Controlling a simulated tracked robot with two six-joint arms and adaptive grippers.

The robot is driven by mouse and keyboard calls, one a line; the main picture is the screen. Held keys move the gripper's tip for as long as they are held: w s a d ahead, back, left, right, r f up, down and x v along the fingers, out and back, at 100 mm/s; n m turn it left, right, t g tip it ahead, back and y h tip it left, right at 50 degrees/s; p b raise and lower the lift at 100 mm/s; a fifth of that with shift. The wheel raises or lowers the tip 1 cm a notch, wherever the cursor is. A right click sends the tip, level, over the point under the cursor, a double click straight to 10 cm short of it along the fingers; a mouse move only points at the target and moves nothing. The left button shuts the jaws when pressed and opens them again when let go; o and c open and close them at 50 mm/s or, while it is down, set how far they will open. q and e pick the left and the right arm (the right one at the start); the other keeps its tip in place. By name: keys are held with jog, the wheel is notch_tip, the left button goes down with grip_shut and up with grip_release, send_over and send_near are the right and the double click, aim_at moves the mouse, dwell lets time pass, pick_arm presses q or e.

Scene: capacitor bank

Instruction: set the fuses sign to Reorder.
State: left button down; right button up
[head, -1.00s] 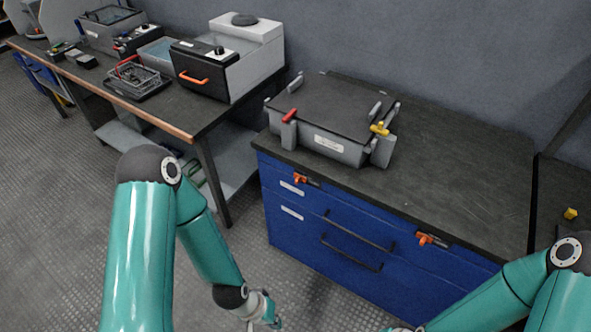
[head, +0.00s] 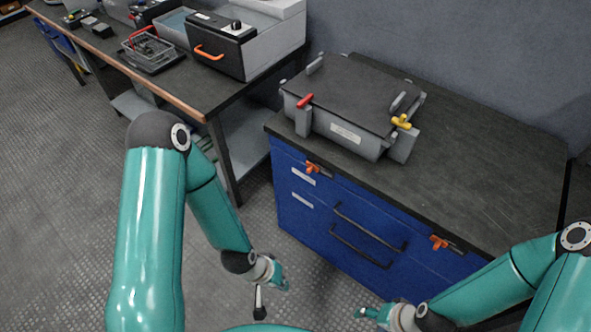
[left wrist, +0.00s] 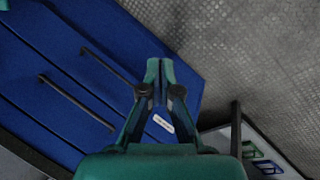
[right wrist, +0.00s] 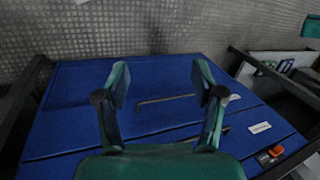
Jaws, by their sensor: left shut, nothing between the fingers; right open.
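No sign that I can read as the fuses sign shows. The blue drawer cabinet (head: 300,235) carries small white labels, an upper one (head: 303,176) and a lower one (head: 302,201), too small to read. Orange latches sit below its top edge, one at left (head: 314,168) and one at right (head: 440,242). My left gripper (head: 284,284) is shut and empty, in front of the cabinet; its closed fingers show in the left wrist view (left wrist: 160,66). My right gripper (head: 362,312) is open and empty before the drawers; its spread fingers show in the right wrist view (right wrist: 160,78).
A grey lidded box (head: 345,133) with red and yellow handles stands on the cabinet's dark top (head: 480,150). A long bench (head: 190,85) with a wire basket (head: 150,50) and a white device (head: 262,50) runs to the left. Floor is clear before the cabinet.

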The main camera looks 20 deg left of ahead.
jog(key=o, duration=0.4)
notch_tip(320, 180, down, 5)
jog(key=b, duration=0.4)
jog(key=shift+f, duration=0.1)
pick_arm(q)
jog(key=w+a+f+n+t+b, duration=0.1)
jog(key=w+a+n+t+b, duration=0.25)
jog(key=w, duration=0.65)
jog(key=w+a+f+n+t+b, duration=0.25)
jog(key=w+t, duration=0.25)
jog(key=w, duration=0.5)
jog(key=w+a+r+n+t+h+b, duration=0.2)
jog(key=w+a+r+t+h+b, duration=0.3)
jog(key=a+r+b, duration=0.4)
jog(key=shift+w+r+h+b, duration=0.25)
jog(key=shift+w+h+b, duration=0.05)
jog(key=shift+w+h, duration=0.2)
pick_arm(e)
jog(key=shift+o, duration=0.2)
notch_tip(320, 180, down, 15)
jog(key=shift+f, duration=0.15)
